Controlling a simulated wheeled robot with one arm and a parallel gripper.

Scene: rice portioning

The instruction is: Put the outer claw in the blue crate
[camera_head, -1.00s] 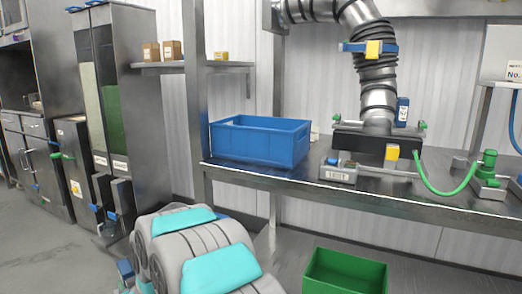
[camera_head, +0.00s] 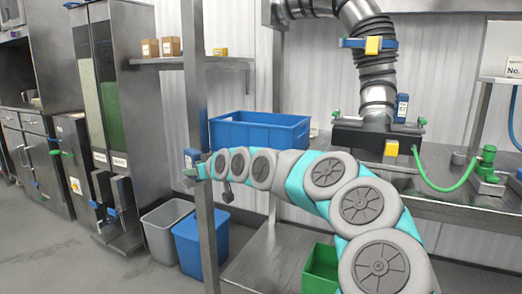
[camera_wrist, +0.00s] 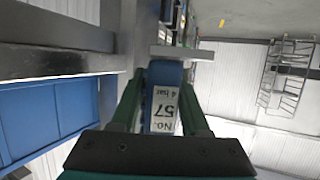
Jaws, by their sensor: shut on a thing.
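The blue crate (camera_head: 240,134) stands on the steel worktop, behind my arm in the head view. Its inside floor is hidden. A blue wall, probably the crate's, shows at the left of the wrist view (camera_wrist: 40,122). My gripper (camera_head: 198,170) is at the end of my outstretched arm, left of the crate and by the upright post. In the wrist view its green fingers (camera_wrist: 165,112) are shut on a blue piece with a white "No. 57" label, which I take to be the outer claw (camera_wrist: 163,76). The piece also shows in the head view (camera_head: 192,157).
A steel post (camera_head: 194,85) rises close to my gripper. A grey bin (camera_head: 160,238) and a blue bin (camera_head: 202,248) stand on the floor below. A green crate (camera_head: 318,268) sits on the low shelf. A black duct base (camera_head: 365,142) stands right of the blue crate.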

